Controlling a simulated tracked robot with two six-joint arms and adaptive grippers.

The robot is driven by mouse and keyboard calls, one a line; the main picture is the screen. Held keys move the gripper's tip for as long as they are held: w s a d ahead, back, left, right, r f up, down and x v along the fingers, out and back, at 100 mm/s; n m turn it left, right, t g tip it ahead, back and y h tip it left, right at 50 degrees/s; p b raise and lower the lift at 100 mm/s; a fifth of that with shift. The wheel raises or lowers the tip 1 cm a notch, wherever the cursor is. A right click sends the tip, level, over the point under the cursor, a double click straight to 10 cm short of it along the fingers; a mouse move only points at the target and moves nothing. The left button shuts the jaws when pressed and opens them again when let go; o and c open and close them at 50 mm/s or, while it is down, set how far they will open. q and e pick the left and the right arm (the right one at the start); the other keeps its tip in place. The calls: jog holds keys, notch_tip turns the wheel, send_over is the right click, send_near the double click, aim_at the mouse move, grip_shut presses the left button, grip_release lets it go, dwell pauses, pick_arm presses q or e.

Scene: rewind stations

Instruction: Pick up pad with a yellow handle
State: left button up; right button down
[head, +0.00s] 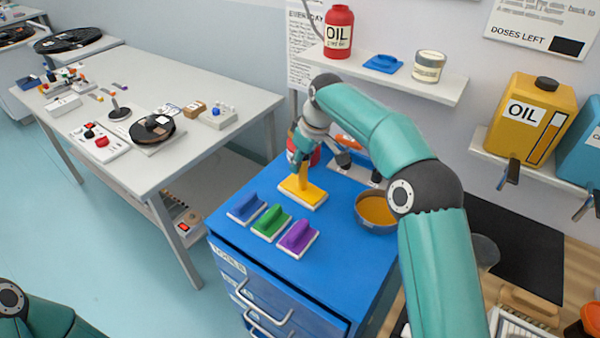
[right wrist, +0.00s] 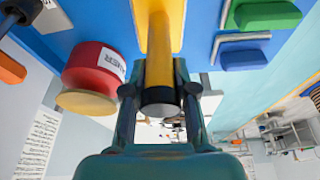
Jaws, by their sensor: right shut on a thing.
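The pad with a yellow handle (head: 310,195) is at the blue cabinet top, behind the row of other pads. My right gripper (head: 300,168) comes down on it from above and is shut on its yellow handle. In the right wrist view the yellow handle (right wrist: 159,32) stands between the two fingers (right wrist: 160,88). I cannot tell whether the pad's pale base touches the cabinet top or is slightly lifted. My left gripper is out of view; only part of my left arm shows at the lower left.
Blue (head: 247,207), green (head: 272,221) and purple (head: 299,236) pads lie in front on the cabinet (head: 345,270). A bowl of amber liquid (head: 376,211) stands to the right. A red can (right wrist: 98,68) is close beside the gripper. A shelf (head: 390,78) is above.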

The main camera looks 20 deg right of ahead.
notch_tip(320, 180, up, 9)
jog(key=shift+f+p, duration=0.2)
jog(key=shift+p, duration=1.05)
jog(key=shift+r+p, duration=0.3)
jog(key=shift+r, duration=0.4)
jog(key=c, duration=1.6)
grip_release()
jog(key=shift+c, duration=1.4)
grip_shut()
